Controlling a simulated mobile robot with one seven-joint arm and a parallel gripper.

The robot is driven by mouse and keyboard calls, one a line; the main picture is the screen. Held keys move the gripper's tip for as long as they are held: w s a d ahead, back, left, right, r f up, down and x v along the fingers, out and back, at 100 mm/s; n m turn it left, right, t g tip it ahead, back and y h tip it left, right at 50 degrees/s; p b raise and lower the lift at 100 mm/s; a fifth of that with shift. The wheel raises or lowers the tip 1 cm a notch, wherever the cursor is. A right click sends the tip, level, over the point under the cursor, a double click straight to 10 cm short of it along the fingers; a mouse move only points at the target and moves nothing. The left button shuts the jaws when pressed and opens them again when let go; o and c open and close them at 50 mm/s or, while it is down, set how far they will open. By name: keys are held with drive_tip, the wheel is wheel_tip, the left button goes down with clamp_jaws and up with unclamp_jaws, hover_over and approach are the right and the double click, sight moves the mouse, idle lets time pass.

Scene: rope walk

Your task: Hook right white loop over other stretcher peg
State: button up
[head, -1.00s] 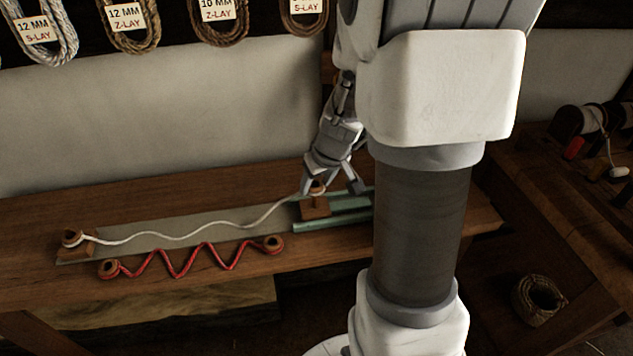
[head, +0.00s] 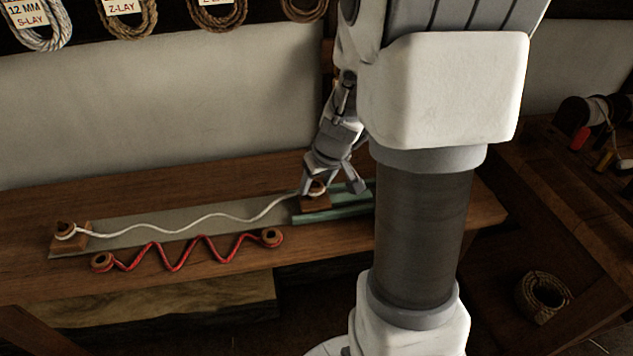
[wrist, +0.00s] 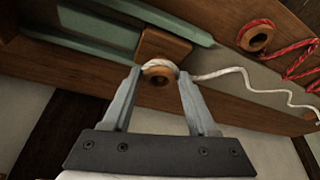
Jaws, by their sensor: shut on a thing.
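The white rope (head: 190,230) runs in a wavy line along a grey-green board. Its left end is looped at a peg on the left wooden block (head: 83,242). Its right white loop (wrist: 150,65), with a wooden ring (wrist: 160,80) inside, is between the fingers of my gripper (wrist: 158,73). My gripper also shows in the head view (head: 332,188), over the right wooden block (head: 315,204). The fingers are shut on the loop from both sides. The loop lies close over this block; the peg is mostly hidden, so I cannot tell how far down the loop sits.
A red zigzag rope (head: 190,252) with ringed ends lies in front of the board on the bench (head: 130,192). Green rails (head: 335,214) run beside the right block. Rope coils (head: 217,12) hang on the wall. A side bench stands right, with a coil (head: 541,298) below.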

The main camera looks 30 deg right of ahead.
drive_tip(key=shift+f+b, duration=1.1)
drive_tip(key=o, duration=1.4)
